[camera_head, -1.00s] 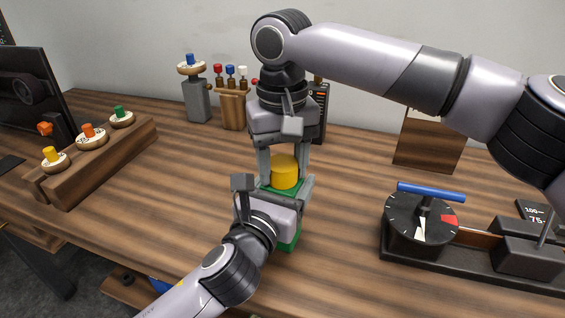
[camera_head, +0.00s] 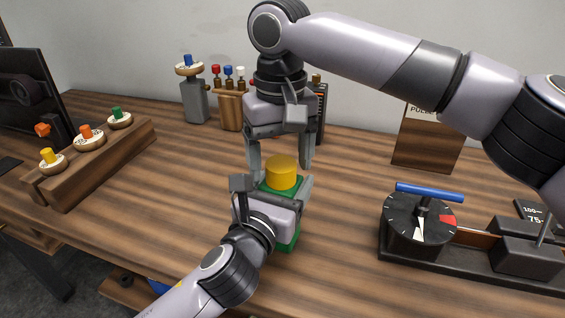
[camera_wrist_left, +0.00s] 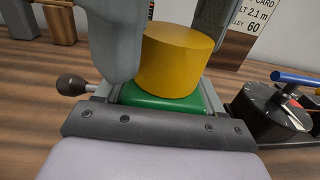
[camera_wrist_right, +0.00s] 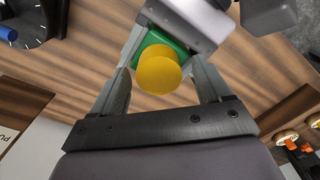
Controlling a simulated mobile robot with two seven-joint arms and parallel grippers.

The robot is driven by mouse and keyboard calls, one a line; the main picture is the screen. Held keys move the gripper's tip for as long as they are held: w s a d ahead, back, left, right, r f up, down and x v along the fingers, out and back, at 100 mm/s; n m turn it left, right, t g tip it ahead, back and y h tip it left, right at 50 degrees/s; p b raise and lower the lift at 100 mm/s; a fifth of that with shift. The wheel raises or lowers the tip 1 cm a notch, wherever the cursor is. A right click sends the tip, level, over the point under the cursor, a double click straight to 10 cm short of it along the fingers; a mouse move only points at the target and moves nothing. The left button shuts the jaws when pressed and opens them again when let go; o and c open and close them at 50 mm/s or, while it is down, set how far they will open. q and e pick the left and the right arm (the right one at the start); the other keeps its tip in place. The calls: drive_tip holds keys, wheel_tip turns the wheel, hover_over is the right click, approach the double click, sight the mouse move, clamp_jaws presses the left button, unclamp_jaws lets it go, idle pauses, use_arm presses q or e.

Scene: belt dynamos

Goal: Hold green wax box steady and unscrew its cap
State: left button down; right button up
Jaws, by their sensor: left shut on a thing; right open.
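The green wax box (camera_head: 288,238) stands upright on the wooden table, with its yellow cap (camera_head: 282,172) on top. My left gripper (camera_head: 284,192) is shut on the box from the near side and hides much of its body. The left wrist view shows the green top (camera_wrist_left: 165,100) and the cap (camera_wrist_left: 176,60) close up. My right gripper (camera_head: 280,165) points down from above, open, with one finger on each side of the cap. In the right wrist view the cap (camera_wrist_right: 158,75) lies between the spread fingers, with a gap visible to them.
A dial device (camera_head: 420,222) with a blue bar stands at the right. A wooden rack with coloured knobs (camera_head: 90,165) is at the left. A grey post (camera_head: 195,98) and a small stand (camera_head: 231,108) are at the back. Table around the box is clear.

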wheel_tip(320, 180, up, 3)
drive_tip(key=shift+r, duration=0.1)
drive_tip(key=shift+c, duration=0.4)
wheel_tip(320, 180, up, 3)
drive_tip(key=m, duration=0.3)
wheel_tip(320, 180, down, 8)
drive_tip(key=shift+r, duration=0.2)
drive_tip(key=c, duration=1.1)
drive_tip(key=shift+n, duration=1.4)
